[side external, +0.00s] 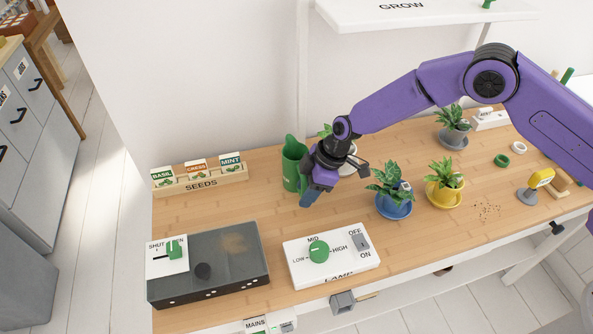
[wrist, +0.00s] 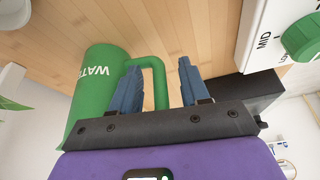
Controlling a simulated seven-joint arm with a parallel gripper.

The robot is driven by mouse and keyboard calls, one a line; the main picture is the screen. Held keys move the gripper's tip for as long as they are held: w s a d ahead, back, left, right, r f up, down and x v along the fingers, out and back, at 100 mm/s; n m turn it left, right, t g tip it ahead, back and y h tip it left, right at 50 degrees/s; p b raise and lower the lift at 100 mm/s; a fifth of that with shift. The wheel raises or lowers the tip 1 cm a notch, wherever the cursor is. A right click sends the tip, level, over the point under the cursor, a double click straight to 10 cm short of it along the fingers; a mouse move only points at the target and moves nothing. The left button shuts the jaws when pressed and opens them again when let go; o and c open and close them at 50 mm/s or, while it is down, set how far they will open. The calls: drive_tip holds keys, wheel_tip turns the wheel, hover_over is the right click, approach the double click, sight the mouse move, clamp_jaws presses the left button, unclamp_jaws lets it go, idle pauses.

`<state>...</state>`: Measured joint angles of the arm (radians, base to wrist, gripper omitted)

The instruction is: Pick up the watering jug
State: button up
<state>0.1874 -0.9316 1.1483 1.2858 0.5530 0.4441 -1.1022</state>
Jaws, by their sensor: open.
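The green watering jug (side external: 291,170) stands on the wooden desk, left of my gripper (side external: 308,200) in the side view. In the wrist view the jug (wrist: 97,80) is at the left, with white lettering partly cut off and its handle toward my gripper (wrist: 160,90). My gripper's blue fingers are open. In the wrist view the handle's outer bar appears between the two fingers, with one finger over the handle's gap. I cannot tell whether either finger touches it. The side view hides the handle behind my gripper.
A seed rack (side external: 201,180) stands to the left. A dark-topped box (side external: 217,262) and a white lamp panel (side external: 331,256) lie toward the front. Plants in a blue pot (side external: 394,205) and yellow pot (side external: 443,193) stand right of my gripper. A white shelf (side external: 425,12) hangs above.

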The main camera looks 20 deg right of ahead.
clamp_jaws()
drive_tip(key=shift+r, duration=0.25)
